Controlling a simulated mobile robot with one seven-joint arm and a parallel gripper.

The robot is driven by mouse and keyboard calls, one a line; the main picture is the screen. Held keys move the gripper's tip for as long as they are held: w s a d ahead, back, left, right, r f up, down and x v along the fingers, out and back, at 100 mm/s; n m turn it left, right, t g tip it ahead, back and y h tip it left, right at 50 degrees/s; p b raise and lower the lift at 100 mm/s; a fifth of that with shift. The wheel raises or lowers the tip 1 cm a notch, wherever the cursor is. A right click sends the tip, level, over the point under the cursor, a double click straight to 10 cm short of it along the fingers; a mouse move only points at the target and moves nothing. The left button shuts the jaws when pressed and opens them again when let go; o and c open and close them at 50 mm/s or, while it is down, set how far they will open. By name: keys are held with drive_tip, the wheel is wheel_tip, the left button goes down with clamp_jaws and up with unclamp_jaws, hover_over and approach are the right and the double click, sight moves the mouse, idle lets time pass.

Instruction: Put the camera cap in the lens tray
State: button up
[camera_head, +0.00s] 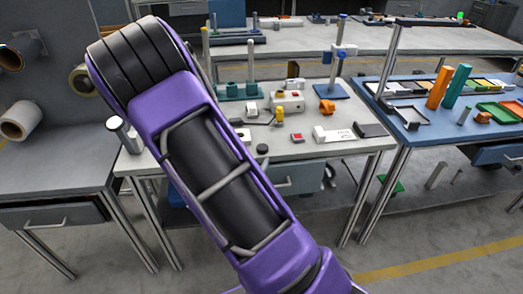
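A small round black disc (262,149), which looks like the camera cap, lies on the white middle table (300,150) just right of my arm. I cannot tell for sure which thing is the lens tray. A flat dark rectangular piece (370,130) lies near that table's right edge, and green shallow trays (497,111) sit on the blue table to the right. My purple and black arm crosses the view from lower right to upper left, in front of the table's left part. My gripper is not in view.
A red-topped block (297,137), a white box with a label (332,135) and an orange piece (327,107) stand near the disc. A grey table (50,165) stands left. The floor in front is clear.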

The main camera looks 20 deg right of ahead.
sight(261, 149)
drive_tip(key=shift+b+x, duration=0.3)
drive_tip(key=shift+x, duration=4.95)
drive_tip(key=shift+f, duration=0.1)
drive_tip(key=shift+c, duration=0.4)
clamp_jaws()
